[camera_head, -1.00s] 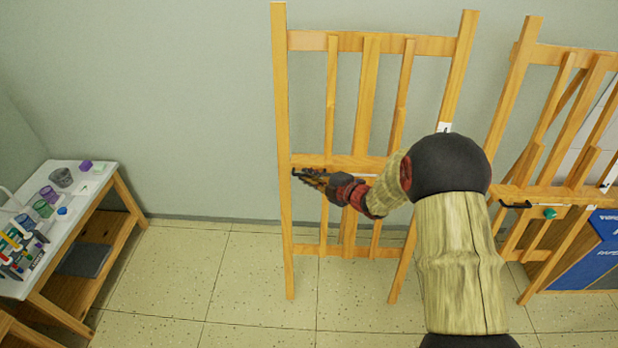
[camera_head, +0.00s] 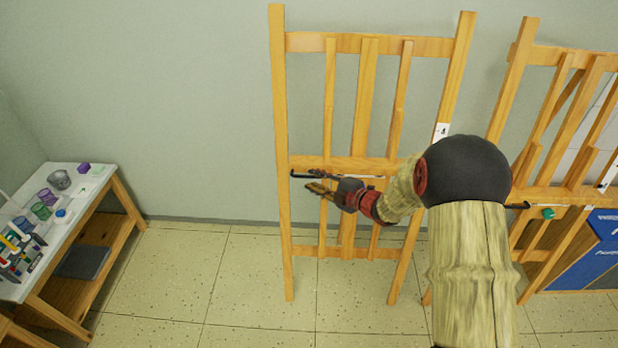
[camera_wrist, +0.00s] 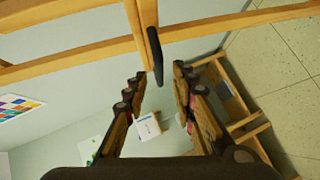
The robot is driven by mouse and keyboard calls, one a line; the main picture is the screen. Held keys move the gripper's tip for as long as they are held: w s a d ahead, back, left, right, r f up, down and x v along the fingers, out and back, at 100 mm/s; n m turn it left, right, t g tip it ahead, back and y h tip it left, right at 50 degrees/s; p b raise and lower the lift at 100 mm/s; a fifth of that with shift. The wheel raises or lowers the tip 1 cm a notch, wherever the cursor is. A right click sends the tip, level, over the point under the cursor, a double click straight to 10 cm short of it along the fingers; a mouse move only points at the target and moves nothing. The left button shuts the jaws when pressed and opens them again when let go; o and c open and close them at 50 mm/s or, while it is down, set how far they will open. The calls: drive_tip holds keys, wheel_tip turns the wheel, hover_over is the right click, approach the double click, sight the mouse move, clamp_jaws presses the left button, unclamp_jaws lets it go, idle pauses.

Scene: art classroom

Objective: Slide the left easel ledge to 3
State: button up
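The left easel (camera_head: 277,120) is a wooden frame against the wall. Its ledge (camera_head: 350,163) is a horizontal wooden bar across the middle, with a black handle (camera_head: 303,175) at its left end. A white scale card (camera_head: 441,131) is on the right post; its marks are too small to read. My gripper (camera_head: 318,187) is just below and right of the handle. In the wrist view my gripper (camera_wrist: 158,74) has its fingers spread, and the black handle (camera_wrist: 156,56) lies ahead of and between the fingertips, apparently not gripped.
A table with art supplies (camera_head: 105,172) is at the left. The floor between table and left easel is clear.

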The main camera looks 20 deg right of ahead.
drive_tip(key=v, duration=0.8)
